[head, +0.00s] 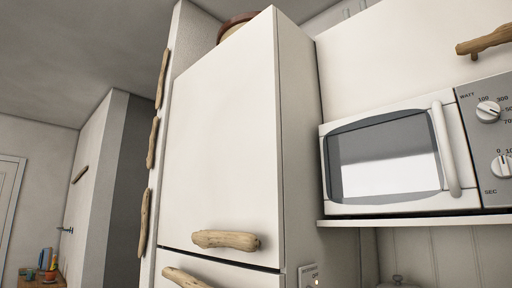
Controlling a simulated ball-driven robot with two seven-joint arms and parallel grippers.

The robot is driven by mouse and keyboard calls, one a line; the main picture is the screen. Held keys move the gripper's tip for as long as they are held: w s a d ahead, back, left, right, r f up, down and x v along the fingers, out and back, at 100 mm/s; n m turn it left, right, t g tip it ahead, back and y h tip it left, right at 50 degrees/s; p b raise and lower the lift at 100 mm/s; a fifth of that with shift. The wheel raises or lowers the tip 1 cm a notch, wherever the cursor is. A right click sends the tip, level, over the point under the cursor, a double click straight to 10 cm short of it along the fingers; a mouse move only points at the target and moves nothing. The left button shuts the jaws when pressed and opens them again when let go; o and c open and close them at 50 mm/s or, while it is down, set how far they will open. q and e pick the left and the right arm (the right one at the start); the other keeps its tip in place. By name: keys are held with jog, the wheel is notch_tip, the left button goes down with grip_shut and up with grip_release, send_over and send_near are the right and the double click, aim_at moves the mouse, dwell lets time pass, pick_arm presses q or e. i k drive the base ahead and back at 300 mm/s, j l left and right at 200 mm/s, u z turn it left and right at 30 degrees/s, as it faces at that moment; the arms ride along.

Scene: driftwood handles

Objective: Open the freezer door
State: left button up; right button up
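A tall white fridge-freezer stands in the middle of the head view. Its upper door (225,150) is shut, with a horizontal driftwood handle (226,240) near its bottom edge. A dark gap separates it from a lower door (225,275), which has its own driftwood handle (186,278) at the bottom of the picture. The lower door is mostly cut off by the frame. Which door is the freezer's cannot be told from a label. Neither of my grippers shows in this view.
A white microwave (390,160) sits on a shelf (420,220) to the right, below a cabinet with a driftwood handle (484,40). Driftwood handles (152,143) run up a panel left of the fridge. A cluttered wooden surface (46,281) is at the far lower left.

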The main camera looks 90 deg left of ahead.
aim_at(222, 194)
jog(key=u, duration=3.35)
